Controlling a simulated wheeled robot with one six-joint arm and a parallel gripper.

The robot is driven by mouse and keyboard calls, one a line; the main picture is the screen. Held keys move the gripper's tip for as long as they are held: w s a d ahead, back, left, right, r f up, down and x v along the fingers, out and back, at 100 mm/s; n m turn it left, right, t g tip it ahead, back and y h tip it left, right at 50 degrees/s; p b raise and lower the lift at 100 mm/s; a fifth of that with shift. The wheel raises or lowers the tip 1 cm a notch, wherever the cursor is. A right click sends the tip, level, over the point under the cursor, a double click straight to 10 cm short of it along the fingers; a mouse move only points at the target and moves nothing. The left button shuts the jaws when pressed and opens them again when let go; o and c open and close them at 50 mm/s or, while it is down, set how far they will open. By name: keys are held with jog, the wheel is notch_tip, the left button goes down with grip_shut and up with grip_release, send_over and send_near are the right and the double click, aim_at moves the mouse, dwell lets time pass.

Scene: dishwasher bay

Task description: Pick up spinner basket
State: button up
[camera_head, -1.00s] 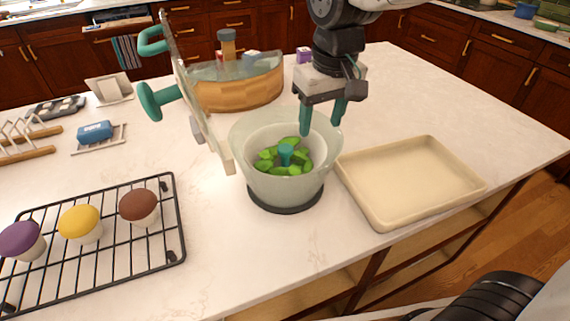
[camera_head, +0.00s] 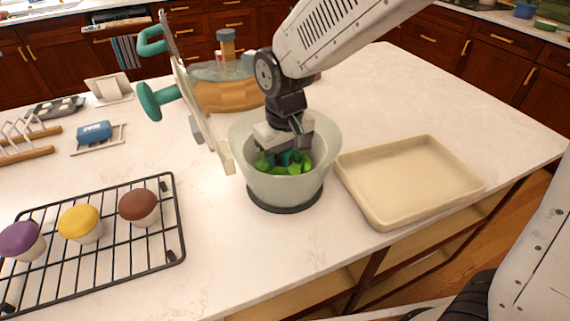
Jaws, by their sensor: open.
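The salad spinner bowl (camera_head: 285,188) stands on the counter, pale and translucent with a dark base ring. The white spinner basket (camera_head: 312,148) sits inside it and holds green leaves (camera_head: 298,168). My gripper (camera_head: 286,160) reaches down into the basket, open, with its teal fingers around the middle where the teal centre knob was visible. The knob is now hidden by the fingers, and I cannot tell whether they touch it. The spinner lid (camera_head: 195,95) with its teal handle stands tilted up at the left of the bowl.
A cream tray (camera_head: 410,180) lies empty just right of the bowl. A black cooling rack (camera_head: 110,262) with three cupcakes is at the front left. A wooden tub (camera_head: 225,95) stands behind the bowl. The counter at the back right is clear.

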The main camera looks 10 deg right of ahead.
grip_shut()
